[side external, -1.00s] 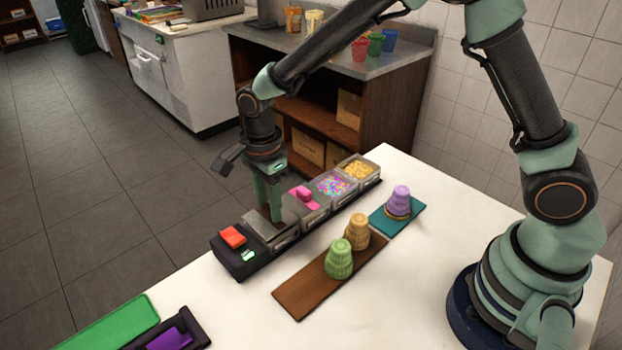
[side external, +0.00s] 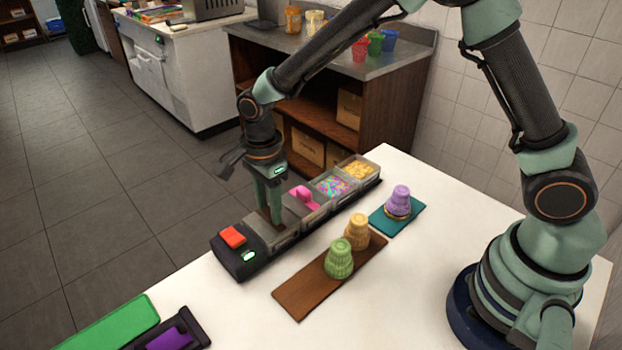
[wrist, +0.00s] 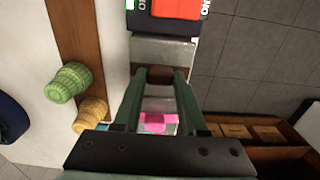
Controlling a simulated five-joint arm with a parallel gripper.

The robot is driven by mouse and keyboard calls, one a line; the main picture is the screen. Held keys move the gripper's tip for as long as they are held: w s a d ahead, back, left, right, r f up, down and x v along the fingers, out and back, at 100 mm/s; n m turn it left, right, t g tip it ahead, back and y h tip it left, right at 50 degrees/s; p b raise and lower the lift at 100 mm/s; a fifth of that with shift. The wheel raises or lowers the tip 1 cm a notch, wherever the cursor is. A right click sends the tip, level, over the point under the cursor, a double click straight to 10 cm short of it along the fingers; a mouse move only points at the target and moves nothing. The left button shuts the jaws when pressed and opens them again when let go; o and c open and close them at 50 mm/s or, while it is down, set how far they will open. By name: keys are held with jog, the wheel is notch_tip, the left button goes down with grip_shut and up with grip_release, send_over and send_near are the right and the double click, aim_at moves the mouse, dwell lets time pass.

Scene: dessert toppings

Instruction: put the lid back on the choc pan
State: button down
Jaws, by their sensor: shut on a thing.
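The choc pan (side external: 282,243) is the first pan in the row, beside the black end block with a red top. A flat grey lid (side external: 256,229) is over this pan, and its grey top also shows in the wrist view (wrist: 163,48). My gripper (side external: 273,216) points straight down over the lid. In the wrist view its fingers (wrist: 161,74) are shut on the lid's brown handle (wrist: 152,73). The fingers cover part of the lid. I cannot tell whether its edges rest fully on the rim. The pan's contents are hidden.
The neighbouring pan has a pink piece (side external: 303,197) on top. Beyond it are pans of coloured sprinkles (side external: 331,186) and yellow bits (side external: 358,170). Green (side external: 339,260) and tan (side external: 357,232) ridged pieces stand on a brown board (side external: 305,292). A purple piece (side external: 400,198) stands on a teal board.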

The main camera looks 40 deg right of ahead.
grip_release()
dwell(0.4)
jog(key=shift+r, duration=3.5)
grip_shut()
